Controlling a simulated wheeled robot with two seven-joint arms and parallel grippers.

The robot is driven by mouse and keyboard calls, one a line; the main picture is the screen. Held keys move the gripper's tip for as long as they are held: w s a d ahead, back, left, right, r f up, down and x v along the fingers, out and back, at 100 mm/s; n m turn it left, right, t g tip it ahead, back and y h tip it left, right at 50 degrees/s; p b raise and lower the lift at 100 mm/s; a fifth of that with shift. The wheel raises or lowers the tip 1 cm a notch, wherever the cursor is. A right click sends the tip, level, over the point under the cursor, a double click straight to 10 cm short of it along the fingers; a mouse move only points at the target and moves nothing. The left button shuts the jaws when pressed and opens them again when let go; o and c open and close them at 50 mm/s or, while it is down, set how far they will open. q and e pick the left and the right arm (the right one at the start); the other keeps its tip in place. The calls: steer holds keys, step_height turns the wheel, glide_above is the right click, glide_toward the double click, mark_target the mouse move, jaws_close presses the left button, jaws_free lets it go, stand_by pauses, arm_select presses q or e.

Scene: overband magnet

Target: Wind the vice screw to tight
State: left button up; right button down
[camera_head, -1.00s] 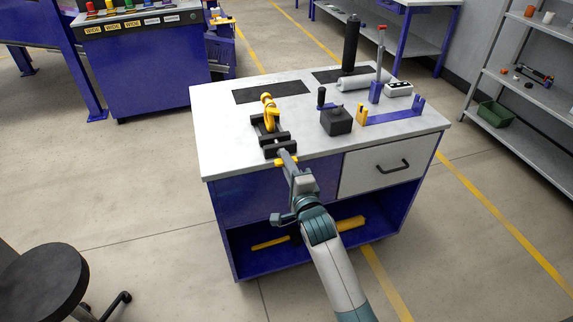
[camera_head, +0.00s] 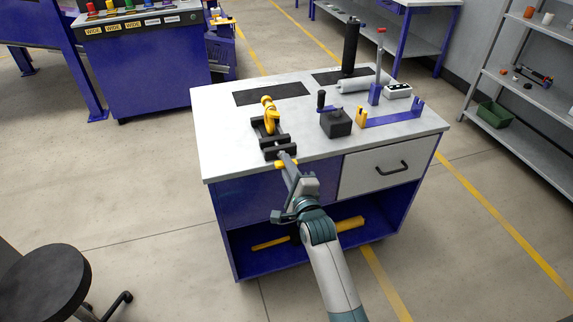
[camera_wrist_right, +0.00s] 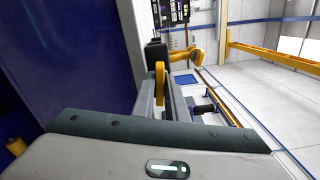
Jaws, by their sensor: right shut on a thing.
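The black vice (camera_head: 273,138) sits at the front left part of the white bench top, with a yellow clamp-like part (camera_head: 269,116) standing in it. A yellow screw handle (camera_head: 284,164) shows at the vice's front, at the bench edge. My right gripper (camera_head: 289,165) is at this handle, shut on it from the front. In the right wrist view the yellow handle (camera_wrist_right: 160,84) stands between the grey fingers, with the dark vice behind it. The exact contact is partly hidden by the fingers. My left gripper is in neither view.
On the bench (camera_head: 225,125) stand a black block with a handle (camera_head: 336,122), a blue bracket (camera_head: 395,118), a grey cylinder (camera_head: 353,85) and a tall black cylinder (camera_head: 351,46). A drawer (camera_head: 390,168) is below right. A stool (camera_head: 42,283) stands front left.

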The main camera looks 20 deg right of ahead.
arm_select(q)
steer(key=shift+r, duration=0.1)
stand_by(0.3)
arm_select(e)
steer(key=shift+m, duration=0.4)
steer(key=c, duration=1.7)
jaws_free()
steer(key=shift+f, duration=0.1)
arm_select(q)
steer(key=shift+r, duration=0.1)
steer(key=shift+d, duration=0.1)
